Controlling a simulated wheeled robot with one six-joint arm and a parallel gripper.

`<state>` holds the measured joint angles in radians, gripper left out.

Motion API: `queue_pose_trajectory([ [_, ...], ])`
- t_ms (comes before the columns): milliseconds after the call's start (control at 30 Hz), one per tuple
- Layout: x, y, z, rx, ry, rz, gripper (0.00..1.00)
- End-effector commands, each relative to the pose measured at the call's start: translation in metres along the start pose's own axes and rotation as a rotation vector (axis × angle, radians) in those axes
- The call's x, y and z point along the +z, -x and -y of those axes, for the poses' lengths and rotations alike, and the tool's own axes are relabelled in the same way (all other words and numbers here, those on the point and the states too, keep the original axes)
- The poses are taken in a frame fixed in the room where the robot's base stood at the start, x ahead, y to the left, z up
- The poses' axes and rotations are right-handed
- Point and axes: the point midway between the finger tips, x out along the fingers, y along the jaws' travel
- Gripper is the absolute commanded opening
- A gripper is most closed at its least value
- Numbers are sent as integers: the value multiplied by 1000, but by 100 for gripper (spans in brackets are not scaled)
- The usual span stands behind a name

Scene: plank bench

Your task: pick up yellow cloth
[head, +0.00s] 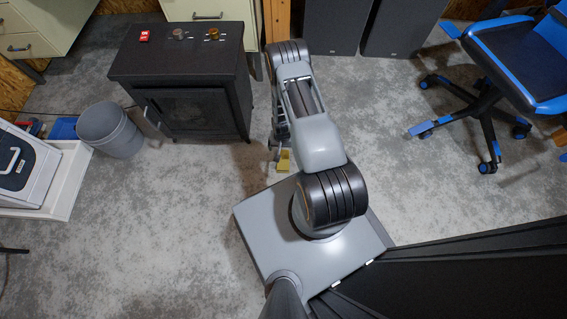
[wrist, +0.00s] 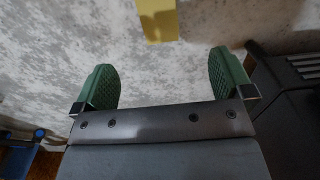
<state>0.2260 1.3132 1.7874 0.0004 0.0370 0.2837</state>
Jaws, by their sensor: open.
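The yellow cloth (head: 284,161) lies on the grey floor in the head view, just left of my arm and behind my base. In the wrist view the yellow cloth (wrist: 157,18) shows at the top edge, cut off by the frame. My gripper (wrist: 164,75) is open, with two green padded fingers wide apart and nothing between them. The cloth lies beyond the fingertips, roughly in line with the gap. In the head view my arm mostly hides the gripper.
A dark cabinet (head: 190,80) with small objects on top stands left of my arm. A grey bucket (head: 110,130) stands beside it. A blue and black office chair (head: 500,75) is at the right. Dark speakers (head: 335,25) stand at the back. Floor between arm and chair is clear.

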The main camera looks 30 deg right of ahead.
Motion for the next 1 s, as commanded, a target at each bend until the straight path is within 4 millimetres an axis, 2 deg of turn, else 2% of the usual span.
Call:
queue_pose_trajectory([
  [33,3,-14,-1,1,-4,4,99],
  [100,4,-28,-2,1,-6,4,99],
  [300,4,-65,-2,1,-5,4,99],
  [500,4,-87,-2,1,-5,4,99],
  [700,4,-96,-2,1,-4,4,99],
  [1000,6,-135,-4,0,-5,4,99],
])
